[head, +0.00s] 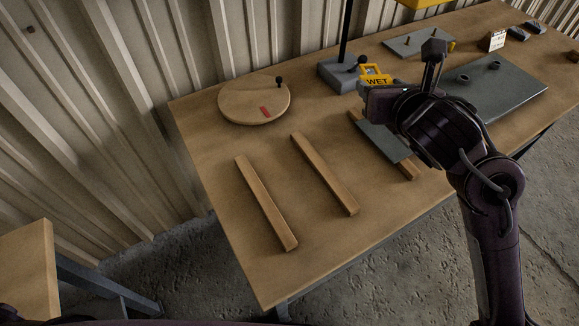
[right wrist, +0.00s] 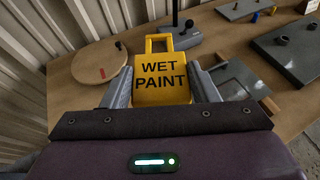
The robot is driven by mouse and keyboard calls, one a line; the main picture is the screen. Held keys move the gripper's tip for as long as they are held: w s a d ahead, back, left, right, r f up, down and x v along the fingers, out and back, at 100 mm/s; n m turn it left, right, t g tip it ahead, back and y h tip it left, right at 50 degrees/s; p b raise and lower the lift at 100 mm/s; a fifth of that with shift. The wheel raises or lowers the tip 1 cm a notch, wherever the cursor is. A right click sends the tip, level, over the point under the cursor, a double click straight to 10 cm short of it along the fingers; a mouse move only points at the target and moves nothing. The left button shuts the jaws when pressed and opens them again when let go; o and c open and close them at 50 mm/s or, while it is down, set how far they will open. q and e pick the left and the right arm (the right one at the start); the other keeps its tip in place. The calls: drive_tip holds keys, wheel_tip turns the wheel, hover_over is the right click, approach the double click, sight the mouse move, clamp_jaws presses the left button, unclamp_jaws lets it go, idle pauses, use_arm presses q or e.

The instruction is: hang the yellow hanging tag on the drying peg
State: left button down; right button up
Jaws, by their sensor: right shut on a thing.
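The yellow tag (head: 375,77), lettered "WET PAINT" (right wrist: 160,75), has a square open loop on top. My right gripper (head: 396,80) is shut on the tag's sides, one grey finger on each side in the right wrist view (right wrist: 161,88). The loop points up and away from the gripper. A black-knobbed peg (head: 363,60) stands at the grey lamp base (head: 338,76), just behind the tag. Another black-knobbed peg (head: 279,80) rises from the round wooden disc (head: 250,102). I cannot tell which is the drying peg. My left gripper is not in view.
Two wooden strips (head: 266,202) (head: 324,172) lie on the table's near side. A grey panel on wooden strips (head: 385,145) lies below my right gripper. A dark plate with bosses (head: 510,88) and a smaller peg plate (head: 415,44) lie right. A corrugated wall stands behind.

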drive_tip(key=s+a+f+n+y, duration=0.3)
drive_tip(key=a+f, duration=0.1)
drive_tip(key=a, duration=0.4)
drive_tip(key=n+g+y, duration=0.2)
hover_over(305, 203)
wheel_tip(305, 203, down, 3)
drive_tip(key=shift+f, duration=0.2)
wheel_tip(305, 203, down, 15)
drive_tip(key=shift+r, duration=0.2)
wheel_tip(305, 203, down, 4)
drive_tip(key=shift+r, duration=0.1)
drive_tip(key=shift+f+p, duration=0.35)
drive_tip(key=shift+p, duration=0.1)
drive_tip(key=shift+f, duration=0.25)
